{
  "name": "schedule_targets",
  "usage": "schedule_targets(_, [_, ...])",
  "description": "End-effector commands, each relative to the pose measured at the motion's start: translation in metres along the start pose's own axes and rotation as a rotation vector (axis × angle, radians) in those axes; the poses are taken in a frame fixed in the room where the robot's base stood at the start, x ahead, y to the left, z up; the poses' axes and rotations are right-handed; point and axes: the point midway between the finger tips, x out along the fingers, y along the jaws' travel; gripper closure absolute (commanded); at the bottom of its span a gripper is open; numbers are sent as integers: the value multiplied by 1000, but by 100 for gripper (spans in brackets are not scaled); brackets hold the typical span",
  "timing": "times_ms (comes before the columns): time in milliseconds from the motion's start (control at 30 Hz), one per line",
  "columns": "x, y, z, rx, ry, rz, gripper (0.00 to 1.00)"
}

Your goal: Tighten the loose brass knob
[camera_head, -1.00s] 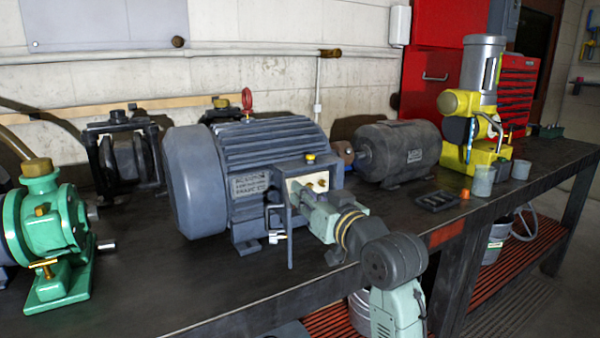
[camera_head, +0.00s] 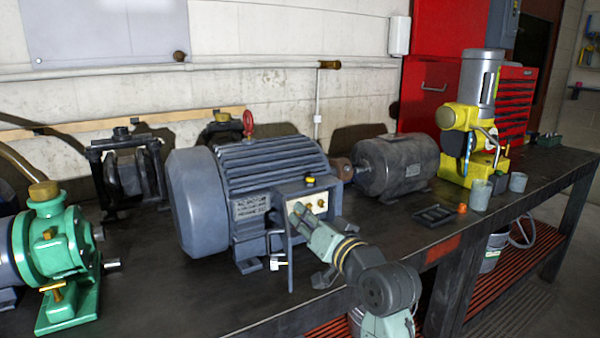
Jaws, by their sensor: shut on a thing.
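The large blue-grey motor (camera_head: 262,165) stands mid-bench with a terminal box on its near right side. The box's pale open panel (camera_head: 322,197) shows small brass knobs (camera_head: 320,204). My gripper (camera_head: 299,212) reaches this panel from the lower right, its fingertips against the panel's left part. It is shut on a brass knob there, which the fingers mostly hide. A yellow-and-black button (camera_head: 310,181) sits on top of the box. I cannot tell from this view how far any knob is screwed in.
A green pump (camera_head: 70,255) with brass fittings stands at the left. A dark grey motor (camera_head: 398,166) and a yellow machine (camera_head: 465,120) stand at the right. A black tray (camera_head: 436,216), an orange knob (camera_head: 462,208) and grey cups (camera_head: 479,195) lie near the bench's front edge.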

Motion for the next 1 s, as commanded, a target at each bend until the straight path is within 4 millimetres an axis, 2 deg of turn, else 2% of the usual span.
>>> schedule_targets(1000, [0, -2, 0, 382, -2, -1, 100])
